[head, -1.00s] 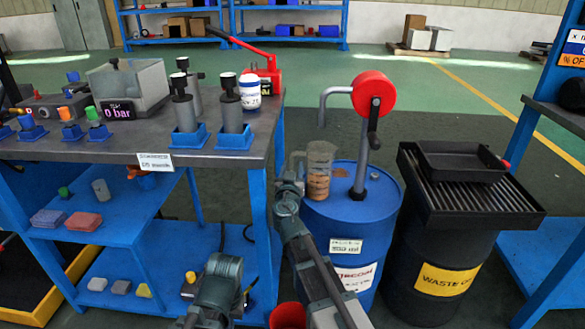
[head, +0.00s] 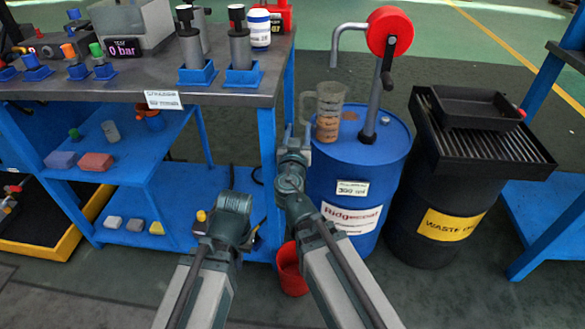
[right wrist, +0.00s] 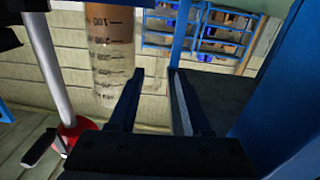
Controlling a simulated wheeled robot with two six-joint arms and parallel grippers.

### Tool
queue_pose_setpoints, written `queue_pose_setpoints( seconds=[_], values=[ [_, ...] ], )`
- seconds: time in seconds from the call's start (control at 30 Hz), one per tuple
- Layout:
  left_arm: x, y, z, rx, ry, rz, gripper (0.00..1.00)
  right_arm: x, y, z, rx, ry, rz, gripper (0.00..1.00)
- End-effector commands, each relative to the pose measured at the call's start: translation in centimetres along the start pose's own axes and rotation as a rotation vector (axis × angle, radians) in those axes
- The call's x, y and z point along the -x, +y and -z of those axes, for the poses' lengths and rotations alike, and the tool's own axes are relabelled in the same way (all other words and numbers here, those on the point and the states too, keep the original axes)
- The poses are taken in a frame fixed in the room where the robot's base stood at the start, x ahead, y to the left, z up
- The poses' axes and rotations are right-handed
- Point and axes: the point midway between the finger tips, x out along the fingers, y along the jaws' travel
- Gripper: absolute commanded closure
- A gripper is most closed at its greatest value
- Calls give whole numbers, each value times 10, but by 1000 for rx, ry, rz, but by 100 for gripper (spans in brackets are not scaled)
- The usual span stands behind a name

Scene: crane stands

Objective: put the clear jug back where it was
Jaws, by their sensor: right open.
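The clear jug (head: 329,108) stands upright on top of the blue drum (head: 350,185), beside the pump's upright pipe, with brown liquid in its lower part. Its handle faces left, towards my right gripper (head: 293,135). In the right wrist view the jug (right wrist: 110,50) appears upside down, left of my open right gripper's fingers (right wrist: 155,75). Nothing is between those fingers and they look apart from the jug. My left gripper (head: 235,203) is low in front of the workbench's lower shelf; its fingers are not clearly visible.
The red-headed pump (head: 388,32) with its crank rises from the drum right of the jug. A workbench (head: 120,88) stands at left, close to my right gripper. A waste drum with a black grate (head: 445,150) is at right. A red bucket (head: 290,268) stands on the floor.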

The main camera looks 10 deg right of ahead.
Motion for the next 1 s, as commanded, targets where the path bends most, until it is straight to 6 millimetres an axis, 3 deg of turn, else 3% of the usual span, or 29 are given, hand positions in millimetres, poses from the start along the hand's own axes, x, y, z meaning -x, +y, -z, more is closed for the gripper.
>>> queue_pose_setpoints(
  seconds=[0.2, 0.27, 0.37, 0.47, 0.6, 0.7, 0.83, 1.0],
  values=[
    [0, 0, 0, 0, 0, 0, 100, 4, 12, -14, 20, -67, -71, 51],
    [0, 0, 0, 0, 0, 0, 100, 9, 22, -30, 42, -139, -124, 51],
    [0, 0, 0, 0, 0, 0, 100, 27, 37, -70, 106, -338, -209, 51],
    [0, 0, 0, 0, 0, 0, 100, 57, 41, -115, 192, -587, -229, 51],
    [0, 0, 0, 0, 0, 0, 100, 120, 28, -174, 333, -980, -116, 51],
    [0, 0, 0, 0, 0, 0, 100, 168, 12, -200, 422, -1215, 42, 51],
    [0, 0, 0, 0, 0, 0, 100, 217, -6, -215, 504, -1414, 251, 51],
    [0, 0, 0, 0, 0, 0, 100, 247, -18, -218, 550, -1518, 404, 51]
  ],
)
